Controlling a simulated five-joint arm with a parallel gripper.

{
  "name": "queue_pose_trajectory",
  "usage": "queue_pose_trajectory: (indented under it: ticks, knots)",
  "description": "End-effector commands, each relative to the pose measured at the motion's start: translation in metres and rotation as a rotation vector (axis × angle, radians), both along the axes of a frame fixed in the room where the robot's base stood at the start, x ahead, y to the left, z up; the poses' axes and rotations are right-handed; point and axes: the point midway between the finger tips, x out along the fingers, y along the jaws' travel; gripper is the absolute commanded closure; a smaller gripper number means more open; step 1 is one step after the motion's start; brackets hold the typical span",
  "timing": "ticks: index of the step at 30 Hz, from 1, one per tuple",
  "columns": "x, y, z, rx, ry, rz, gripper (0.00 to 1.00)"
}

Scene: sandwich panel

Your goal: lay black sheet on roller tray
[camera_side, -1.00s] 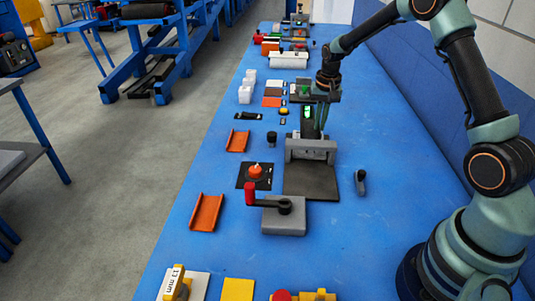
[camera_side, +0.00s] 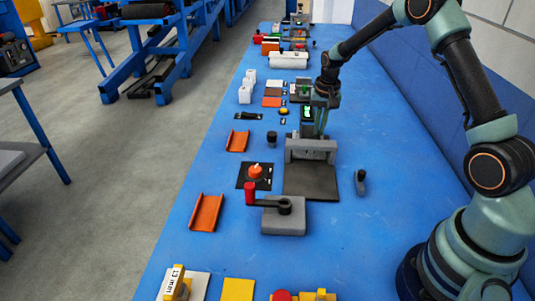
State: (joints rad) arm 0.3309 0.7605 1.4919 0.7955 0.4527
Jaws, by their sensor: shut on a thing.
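The grey press (camera_side: 310,150) stands close on the near side of my gripper. A grey block with a red-knobbed lever (camera_side: 284,215) is nearer. The table's right side (camera_side: 400,170) is clear.

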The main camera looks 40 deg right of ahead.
Motion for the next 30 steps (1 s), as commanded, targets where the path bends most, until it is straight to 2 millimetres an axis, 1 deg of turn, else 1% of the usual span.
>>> queue_pose_trajectory:
  ticks: [12,30]
  knots:
    - [0.0,0.0,-0.001,0.0,0.0,0.0,1.0]
    - [0.0,0.0,-0.013,-0.001,-0.001,0.0,1.0]
